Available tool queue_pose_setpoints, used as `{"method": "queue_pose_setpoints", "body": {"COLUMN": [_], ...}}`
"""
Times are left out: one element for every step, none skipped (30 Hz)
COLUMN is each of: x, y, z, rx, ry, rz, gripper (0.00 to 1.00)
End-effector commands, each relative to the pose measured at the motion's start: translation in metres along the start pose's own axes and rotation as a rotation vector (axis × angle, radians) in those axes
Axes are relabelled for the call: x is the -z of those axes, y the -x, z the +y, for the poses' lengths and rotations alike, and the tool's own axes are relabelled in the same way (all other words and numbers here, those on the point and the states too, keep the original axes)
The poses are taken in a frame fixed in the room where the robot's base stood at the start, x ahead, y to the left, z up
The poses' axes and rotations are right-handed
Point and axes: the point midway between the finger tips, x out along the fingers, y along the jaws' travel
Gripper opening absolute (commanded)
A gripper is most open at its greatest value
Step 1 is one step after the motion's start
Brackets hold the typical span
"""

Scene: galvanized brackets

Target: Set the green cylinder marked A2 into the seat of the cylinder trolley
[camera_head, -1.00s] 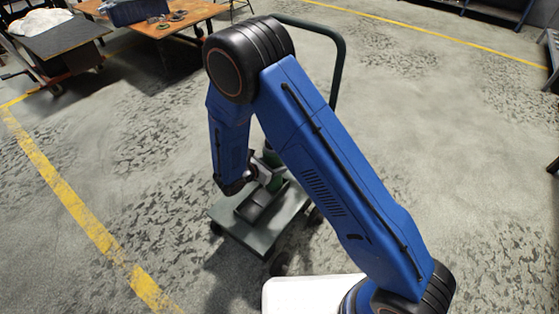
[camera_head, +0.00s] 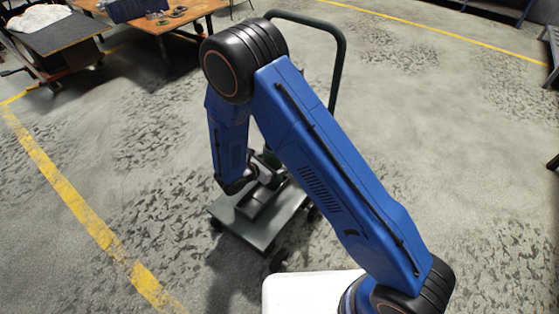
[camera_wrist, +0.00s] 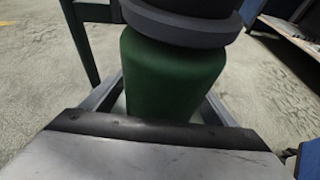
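The green cylinder (camera_wrist: 172,75) stands close in front of my gripper in the wrist view, with a dark grey collar around its upper part. Its lower end is hidden behind the dark-edged metal at the bottom of that view, and no A2 mark shows. In the head view only a little green (camera_head: 271,158) shows beside my forearm. My gripper (camera_head: 264,172) is low over the cylinder trolley (camera_head: 262,236), at its seat (camera_head: 256,203), which is partly hidden. Grey bars flank the cylinder in the wrist view. Finger contact and the cylinder's seating cannot be made out.
The trolley's tall handle (camera_head: 341,70) rises behind my arm. A wooden table (camera_head: 180,17) and a dark-topped bench (camera_head: 58,45) stand at the upper left. Open floor lies to the right, and a yellow floor line (camera_head: 75,205) runs at the left.

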Motion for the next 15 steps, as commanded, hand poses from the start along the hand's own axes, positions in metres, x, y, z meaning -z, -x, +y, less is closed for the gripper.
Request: {"method": "queue_pose_setpoints", "body": {"x": [0.0,0.0,0.0,0.0,0.001,0.001,0.001,0.001,0.001,0.001,0.001,0.001,0.001,0.001,0.001], "y": [0.0,0.0,0.0,0.0,0.0,0.0,0.001,0.002,0.004,0.006,0.01,0.015,0.019,0.024,0.032], "z": [0.0,0.0,0.0,0.0,-0.001,-0.001,-0.001,-0.001,0.0,0.0,0.0,0.0,0.001,0.0,0.0], "rx": [0.0,0.0,0.0,0.0,0.001,0.001,0.001,0.001,0.0,0.0,0.0,-0.002,-0.003,-0.002,-0.003], "ry": [0.0,0.0,0.0,0.0,0.002,0.002,0.002,0.001,0.001,0.001,0.001,0.001,0.001,0.001,0.001], "rz": [0.0,0.0,0.0,0.0,0.002,0.002,0.002,0.002,0.002,0.002,0.001,0.001,0.001,0.001,0.002], "gripper": [0.8,0.8,0.8,0.8,0.8,0.8,0.8,0.8,0.8,0.8,0.8,0.8,0.8,0.8,0.8]}}
